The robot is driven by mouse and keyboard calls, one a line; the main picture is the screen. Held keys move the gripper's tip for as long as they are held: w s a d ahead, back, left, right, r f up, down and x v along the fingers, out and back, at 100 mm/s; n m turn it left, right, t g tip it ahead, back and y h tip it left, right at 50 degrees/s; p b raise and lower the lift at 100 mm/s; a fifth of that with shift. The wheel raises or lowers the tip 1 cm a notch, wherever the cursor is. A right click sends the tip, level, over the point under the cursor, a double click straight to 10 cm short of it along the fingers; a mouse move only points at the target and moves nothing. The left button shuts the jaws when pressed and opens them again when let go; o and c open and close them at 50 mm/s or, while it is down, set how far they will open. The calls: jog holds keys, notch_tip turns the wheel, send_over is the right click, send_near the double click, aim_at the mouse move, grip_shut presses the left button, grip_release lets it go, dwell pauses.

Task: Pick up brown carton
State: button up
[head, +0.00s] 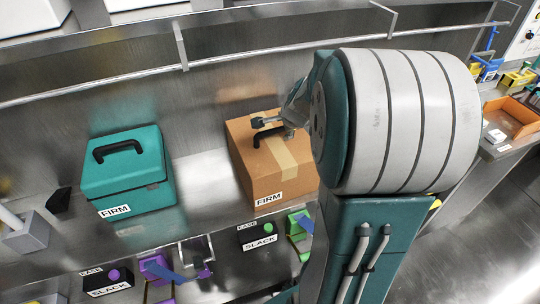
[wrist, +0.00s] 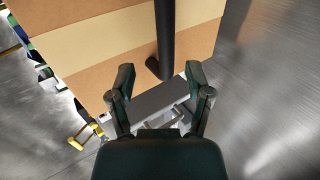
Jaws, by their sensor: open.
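The brown carton (head: 282,174) stands on the metal shelf in the head view, with a tan tape strip, a black top handle (head: 268,147) and a "FIRM" label. My gripper (head: 268,122) is above the carton near its handle, partly hidden by my arm. In the wrist view the carton top (wrist: 90,45) fills the upper left, and the black handle (wrist: 164,40) reaches down toward the fingers. My gripper (wrist: 160,85) is open there, its two fingers spread, with the handle's near end around the gap between the fingertips. Contact cannot be told.
A teal case (head: 128,175) with a black handle stands left of the carton, with bare shelf between them. A rail (head: 215,60) runs along the wall behind. Small labelled items (head: 262,235) sit along the front below. An orange tray (head: 512,115) is at the right.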

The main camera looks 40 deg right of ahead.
aim_at(280, 129)
jog(key=x, duration=0.5)
jog(key=shift+w+d+r, duration=0.15)
jog(key=shift+d, duration=0.05)
jog(key=shift+a+r, duration=0.1)
jog(key=shift+a, duration=0.1)
grip_shut()
